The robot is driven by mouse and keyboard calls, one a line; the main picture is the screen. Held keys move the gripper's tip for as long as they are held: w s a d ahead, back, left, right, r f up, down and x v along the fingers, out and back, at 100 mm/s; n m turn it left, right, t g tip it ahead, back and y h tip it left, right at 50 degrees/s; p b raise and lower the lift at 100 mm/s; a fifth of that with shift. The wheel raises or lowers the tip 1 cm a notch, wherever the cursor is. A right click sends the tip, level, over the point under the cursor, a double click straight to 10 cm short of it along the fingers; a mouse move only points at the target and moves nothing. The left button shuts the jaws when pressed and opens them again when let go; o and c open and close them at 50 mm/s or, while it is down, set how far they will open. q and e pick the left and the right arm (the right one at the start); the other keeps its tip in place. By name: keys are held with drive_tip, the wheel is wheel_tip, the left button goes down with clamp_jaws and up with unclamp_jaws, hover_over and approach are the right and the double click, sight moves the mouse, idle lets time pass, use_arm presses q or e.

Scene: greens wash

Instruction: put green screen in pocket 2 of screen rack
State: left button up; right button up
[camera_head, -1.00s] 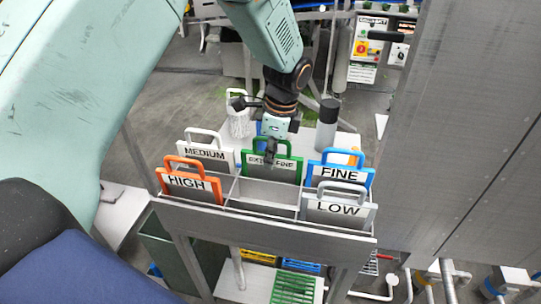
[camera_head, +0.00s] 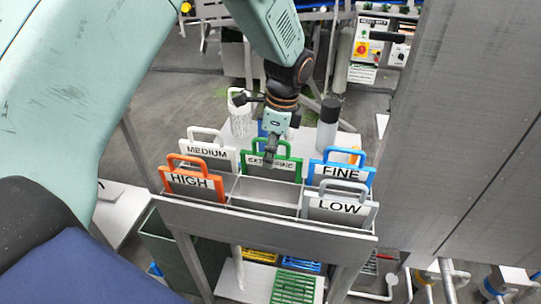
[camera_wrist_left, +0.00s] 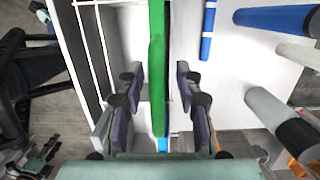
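The green screen (camera_head: 288,163), labelled EXTRA FINE, stands upright in the back-row middle pocket of the grey screen rack (camera_head: 262,221). Its label is partly hidden by my left gripper (camera_head: 270,158), which points down at its handle. In the left wrist view, the green handle bar (camera_wrist_left: 158,70) runs between the fingers of my left gripper (camera_wrist_left: 158,88). The fingers are apart, with a gap on each side of the bar. The screen's lower part is hidden in the rack. My right gripper is in neither view.
The white MEDIUM screen (camera_head: 208,153) and blue FINE screen (camera_head: 341,173) flank the green one. The orange HIGH screen (camera_head: 190,182) and grey LOW screen (camera_head: 338,208) stand in front. The front middle pocket (camera_head: 265,197) is empty. A dark-topped cylinder (camera_head: 328,125) stands behind.

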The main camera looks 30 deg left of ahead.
use_arm(q)
drive_tip(key=r, duration=0.3)
drive_tip(key=d+r, duration=0.1)
drive_tip(key=r, duration=0.6)
drive_tip(key=shift+w+d+r, duration=0.2)
drive_tip(key=shift+d, duration=0.05)
drive_tip(key=shift+w+r, duration=0.15)
drive_tip(key=shift+w, duration=0.1)
drive_tip(key=shift+s, duration=0.2)
